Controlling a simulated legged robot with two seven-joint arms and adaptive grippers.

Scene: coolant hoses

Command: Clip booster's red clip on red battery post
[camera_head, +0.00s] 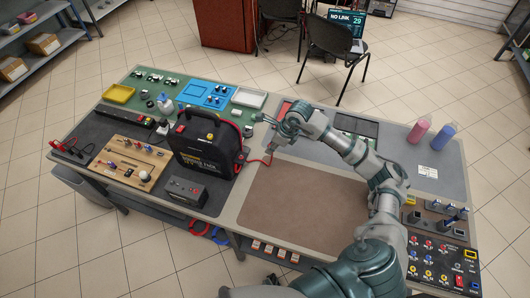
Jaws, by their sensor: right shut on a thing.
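The booster (205,145) is a large black case with a handle, standing upright near the middle of the table. A red lead (258,161) runs from its right side to my right gripper (270,150). My right gripper is shut on the red clip at the end of that lead, just right of the booster; the clip is small and mostly hidden by the fingers. A small dark box with posts on top (184,191), which may be the battery, stands in front of the booster; its post colours are hard to tell. My left gripper is out of view.
A brown mat (300,208) lies clear right of the booster. A wooden board with knobs (128,163) is at the left. A switch panel (440,262) is at the lower right.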

